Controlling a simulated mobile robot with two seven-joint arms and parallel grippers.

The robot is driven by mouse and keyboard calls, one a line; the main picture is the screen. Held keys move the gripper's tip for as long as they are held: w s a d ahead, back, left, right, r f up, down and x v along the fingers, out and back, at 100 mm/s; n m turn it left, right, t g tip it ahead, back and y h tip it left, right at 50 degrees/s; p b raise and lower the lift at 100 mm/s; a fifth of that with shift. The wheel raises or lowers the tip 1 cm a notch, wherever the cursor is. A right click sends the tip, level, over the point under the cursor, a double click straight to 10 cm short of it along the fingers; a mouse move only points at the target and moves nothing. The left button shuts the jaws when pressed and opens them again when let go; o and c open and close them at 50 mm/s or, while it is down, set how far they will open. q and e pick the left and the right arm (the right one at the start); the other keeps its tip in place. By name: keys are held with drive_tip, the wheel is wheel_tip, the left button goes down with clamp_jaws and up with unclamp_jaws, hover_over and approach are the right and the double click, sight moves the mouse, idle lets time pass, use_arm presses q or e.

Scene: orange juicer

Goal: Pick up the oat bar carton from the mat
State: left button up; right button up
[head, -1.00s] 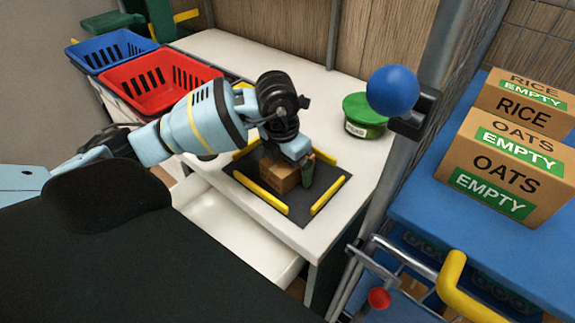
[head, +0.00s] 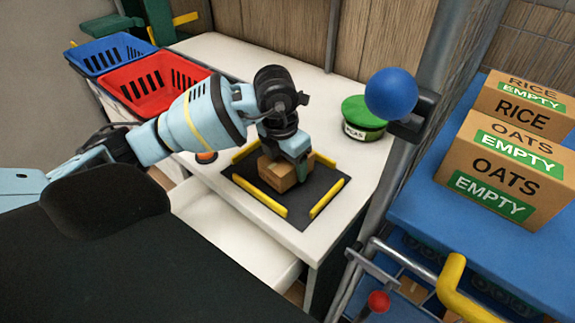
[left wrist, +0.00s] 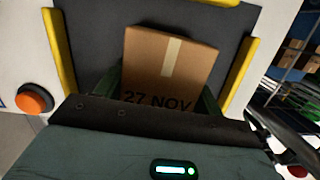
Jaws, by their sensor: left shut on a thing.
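The oat bar carton (head: 277,174) is a small brown box on the dark mat (head: 320,187) with yellow edge bars. In the left wrist view the carton (left wrist: 168,65) shows a pale tape strip and the print "27 NOV". My left gripper (head: 290,168) is over the carton, its green fingers on either side of it, shut on it. In the left wrist view the gripper's fingers (left wrist: 160,95) flank the carton. Whether the carton touches the mat is hard to tell. My right gripper is not in view.
A red basket (head: 135,90) and a blue basket (head: 100,48) stand at the counter's left. A green-lidded peas tub (head: 364,119) stands right of the mat. A blue ball (head: 391,92) on a post is nearby. OATS (head: 505,170) and RICE (head: 530,105) boxes sit on a blue surface.

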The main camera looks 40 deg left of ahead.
use_arm(q)
drive_tip(key=shift+s+d+r, duration=0.1)
drive_tip(key=shift+s+r, duration=0.15)
drive_tip(key=shift+r, duration=0.3)
drive_tip(key=shift+s+d+r, duration=0.1)
drive_tip(key=shift+s+r, duration=0.1)
drive_tip(key=shift+r, duration=0.3)
drive_tip(key=s+d, duration=0.3)
drive_tip(key=s, duration=0.4)
drive_tip(key=s+d+r, duration=0.1)
drive_tip(key=s+d, duration=0.2)
drive_tip(key=s, duration=0.4)
drive_tip(key=shift+r, duration=0.2)
